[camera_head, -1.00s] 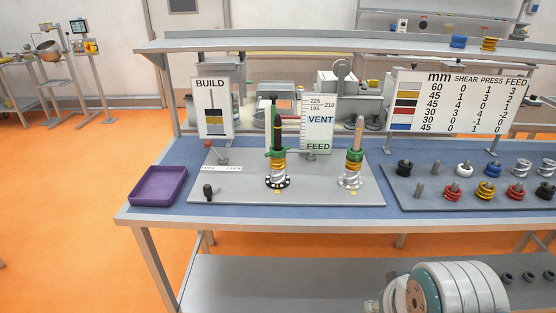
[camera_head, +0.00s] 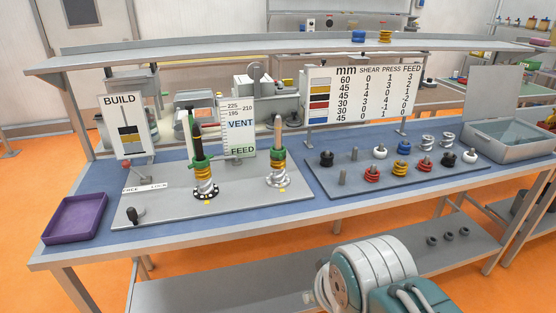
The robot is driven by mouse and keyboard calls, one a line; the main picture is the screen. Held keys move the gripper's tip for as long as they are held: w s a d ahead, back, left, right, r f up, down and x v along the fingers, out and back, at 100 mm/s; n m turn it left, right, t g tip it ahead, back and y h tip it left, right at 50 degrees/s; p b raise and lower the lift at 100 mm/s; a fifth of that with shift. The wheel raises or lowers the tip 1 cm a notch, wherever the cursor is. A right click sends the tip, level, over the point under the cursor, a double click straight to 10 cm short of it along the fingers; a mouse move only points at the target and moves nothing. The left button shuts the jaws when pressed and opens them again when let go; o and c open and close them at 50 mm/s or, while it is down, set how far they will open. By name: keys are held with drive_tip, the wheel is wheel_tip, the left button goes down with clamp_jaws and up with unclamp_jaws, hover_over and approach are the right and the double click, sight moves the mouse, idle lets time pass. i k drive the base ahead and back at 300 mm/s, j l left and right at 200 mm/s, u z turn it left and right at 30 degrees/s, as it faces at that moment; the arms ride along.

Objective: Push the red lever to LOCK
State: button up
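The red lever (camera_head: 127,163) is a small red knob on a short stem, at the left rear of the grey base plate (camera_head: 235,202), below the BUILD sign. It appears to lean left, towards the FREE end of the white FREE/LOCK label (camera_head: 145,188); its exact tilt is too small to tell. My gripper is not in view. Only a rounded white and teal part of my own arm shows at the bottom, well apart from the lever.
Two screw stacks (camera_head: 204,174) (camera_head: 279,167) stand right of the lever. A black knob (camera_head: 134,214) sits in front and a purple tray (camera_head: 76,218) at left. The BUILD sign (camera_head: 123,128) stands close behind. An overhead shelf (camera_head: 220,58) spans the bench.

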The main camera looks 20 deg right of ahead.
sight(126, 164)
drive_tip(key=i+j, duration=0.5)
drive_tip(key=i+j+z, duration=0.1)
drive_tip(key=i+j, duration=0.4)
drive_tip(key=j, duration=0.15)
